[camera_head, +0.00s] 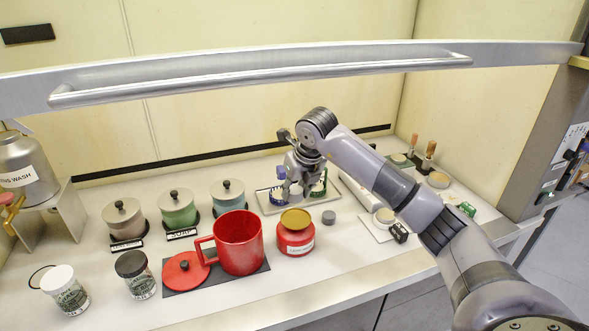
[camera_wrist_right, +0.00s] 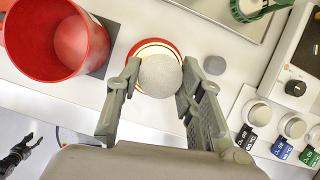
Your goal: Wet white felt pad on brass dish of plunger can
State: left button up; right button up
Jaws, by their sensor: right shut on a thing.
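The plunger can (camera_head: 295,241) is red with a white label and stands upright on the bench, right of the red mug. Its brass dish (camera_head: 295,217) is on top and looks bare in the head view. My right gripper (camera_head: 300,188) is above and behind the can. In the right wrist view, my right gripper (camera_wrist_right: 159,78) is shut on the round white felt pad (camera_wrist_right: 160,76). The pad overlaps the brass dish (camera_wrist_right: 152,46) there and hides most of it. Contact between them cannot be told. The pad is not clear in the head view.
A red mug (camera_head: 238,243) and its red lid (camera_head: 185,270) sit on a dark mat left of the can. A small grey cylinder (camera_head: 328,217) stands close right. A tray (camera_head: 262,202) lies behind. Lidded pots line the left. A metal handle bar (camera_head: 260,80) spans above.

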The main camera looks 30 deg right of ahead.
aim_at(298, 202)
jog(key=shift+a, duration=0.1)
jog(key=shift+f+n, duration=0.2)
jog(key=shift+n, duration=0.1)
jog(key=shift+s+d+f+b, duration=0.15)
jog(key=shift+d+f+b, duration=0.05)
jog(key=shift+f+b, duration=0.25)
jog(key=shift+s+d+f+b, duration=0.1)
jog(key=shift+d+f+b, duration=0.15)
jog(key=shift+f, duration=0.3)
jog(key=f, duration=0.1)
jog(key=b, duration=0.1)
jog(key=f+b, duration=0.1)
jog(key=shift+w+a+f, duration=0.1)
jog(key=shift+a+f, duration=0.15)
jog(key=shift+f, duration=0.6)
pick_arm(q)
jog(key=f, duration=0.2)
jog(key=d+f, duration=0.1)
jog(key=shift+s+f+b, duration=0.1)
jog(key=shift+s+b, duration=0.2)
pick_arm(e)
jog(key=shift+d, duration=0.1)
pick_arm(q)
jog(key=shift+d, duration=0.3)
pick_arm(e)
jog(key=shift+f, duration=0.1)
